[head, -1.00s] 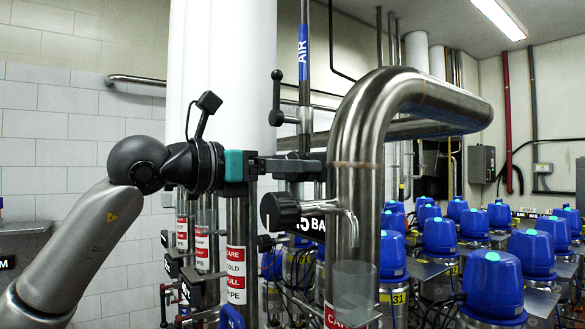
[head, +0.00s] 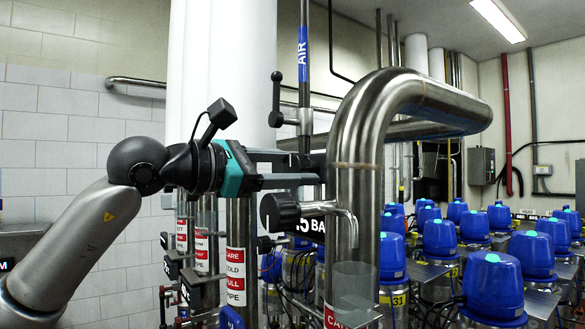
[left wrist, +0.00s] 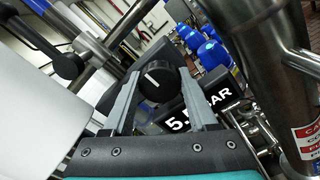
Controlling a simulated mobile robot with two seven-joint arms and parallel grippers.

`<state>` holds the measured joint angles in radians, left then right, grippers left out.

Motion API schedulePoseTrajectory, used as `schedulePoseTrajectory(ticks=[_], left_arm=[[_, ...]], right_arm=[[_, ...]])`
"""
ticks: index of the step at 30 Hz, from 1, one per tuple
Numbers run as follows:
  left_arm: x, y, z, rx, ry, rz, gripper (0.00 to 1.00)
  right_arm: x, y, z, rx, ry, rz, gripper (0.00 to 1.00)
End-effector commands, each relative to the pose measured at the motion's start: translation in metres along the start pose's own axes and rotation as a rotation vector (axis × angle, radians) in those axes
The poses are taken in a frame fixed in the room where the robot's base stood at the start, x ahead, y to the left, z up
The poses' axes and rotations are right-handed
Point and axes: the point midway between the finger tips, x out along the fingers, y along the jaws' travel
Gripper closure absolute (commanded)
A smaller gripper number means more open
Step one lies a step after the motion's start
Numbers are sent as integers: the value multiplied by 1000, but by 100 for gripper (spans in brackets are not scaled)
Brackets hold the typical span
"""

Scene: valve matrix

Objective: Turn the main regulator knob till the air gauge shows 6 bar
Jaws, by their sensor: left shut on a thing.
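The main regulator knob (left wrist: 157,80) is black and round with a white pointer line, in the left wrist view. My left gripper (left wrist: 155,78) has a grey finger on each side of it and is shut on it. In the head view my left gripper (head: 318,168) reaches in from the left, rolled at a slant; its fingertips and the knob are hidden behind or beside the steel pipe. The air gauge (left wrist: 200,107) is a black display with white text, "5." and "BAR", its last digit partly covered by a finger. My right gripper is out of view.
A thick bent steel pipe (head: 355,190) stands just right of the gripper. A small tap with a black knob (head: 280,213) sticks out below the fingers. A lever valve (head: 277,105) rises behind. Several blue-capped valves (head: 493,285) fill the right.

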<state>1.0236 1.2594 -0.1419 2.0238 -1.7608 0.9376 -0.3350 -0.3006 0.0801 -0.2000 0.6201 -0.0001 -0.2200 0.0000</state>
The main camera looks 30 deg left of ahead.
Motion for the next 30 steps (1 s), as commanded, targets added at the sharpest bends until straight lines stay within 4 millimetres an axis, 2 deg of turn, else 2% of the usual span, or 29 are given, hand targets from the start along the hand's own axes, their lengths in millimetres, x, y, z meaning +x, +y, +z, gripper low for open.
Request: schedulePoseTrajectory(ticks=[14, 15, 22, 30], left_arm=[[0, 0, 0, 14, 0, 0, 97], [0, 0, 0, 13, 0, 0, 38], [0, 0, 0, 13, 0, 0, 12], [-1, 0, 0, 12, 0, 0, 12]], right_arm=[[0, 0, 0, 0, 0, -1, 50], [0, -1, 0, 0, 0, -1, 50], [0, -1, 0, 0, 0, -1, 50], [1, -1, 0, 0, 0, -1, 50]])
